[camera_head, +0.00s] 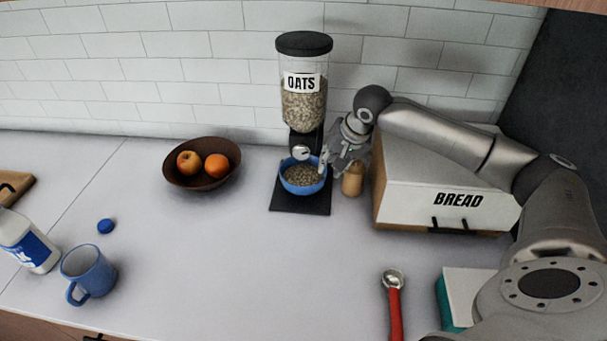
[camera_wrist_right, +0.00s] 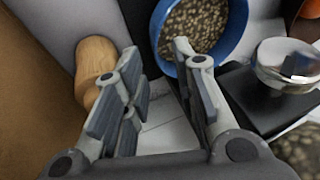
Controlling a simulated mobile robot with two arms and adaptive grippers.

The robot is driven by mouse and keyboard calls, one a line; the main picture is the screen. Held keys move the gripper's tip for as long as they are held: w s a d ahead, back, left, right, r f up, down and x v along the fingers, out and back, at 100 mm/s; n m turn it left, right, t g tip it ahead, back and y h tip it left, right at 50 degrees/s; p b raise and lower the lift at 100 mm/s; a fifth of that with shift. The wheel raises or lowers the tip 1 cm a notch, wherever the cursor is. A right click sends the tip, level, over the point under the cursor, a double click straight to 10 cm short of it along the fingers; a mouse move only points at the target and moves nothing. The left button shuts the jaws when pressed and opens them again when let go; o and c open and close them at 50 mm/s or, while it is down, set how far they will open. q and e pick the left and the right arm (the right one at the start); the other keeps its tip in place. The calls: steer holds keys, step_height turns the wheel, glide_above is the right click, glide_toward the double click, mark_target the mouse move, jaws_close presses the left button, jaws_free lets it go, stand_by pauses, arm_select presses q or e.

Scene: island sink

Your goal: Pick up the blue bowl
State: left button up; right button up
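The blue bowl (camera_head: 302,188), full of oats, stands upright on the black base of the oats dispenser (camera_head: 304,105). My right gripper (camera_head: 326,165) is at the bowl's right side, close to its rim. In the right wrist view the blue bowl (camera_wrist_right: 238,30) is at the top, and my right gripper (camera_wrist_right: 157,50) is open with a gap between its fingers. One finger overlaps the bowl's rim there; I cannot tell whether it touches. My left gripper is not in view.
A brown fruit bowl (camera_head: 190,183) is to the left. The middle counter is clear.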

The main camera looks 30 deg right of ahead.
mark_target(326, 173)
steer(key=shift+x, duration=0.8)
steer(key=p+x, duration=0.1)
steer(key=x, duration=0.3)
steer(key=shift+d+f+p, duration=0.1)
steer(key=shift+f+p, duration=0.1)
steer(key=shift+p, duration=0.2)
steer(key=shift+w+f, duration=0.15)
steer(key=shift+f, duration=0.2)
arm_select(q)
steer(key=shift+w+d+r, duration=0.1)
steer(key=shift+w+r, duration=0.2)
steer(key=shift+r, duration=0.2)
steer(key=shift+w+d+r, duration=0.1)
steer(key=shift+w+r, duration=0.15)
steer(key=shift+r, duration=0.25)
arm_select(e)
steer(key=shift+c, duration=0.3)
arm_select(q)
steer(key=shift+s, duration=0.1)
arm_select(e)
jaws_close()
steer(key=shift+r, duration=0.1)
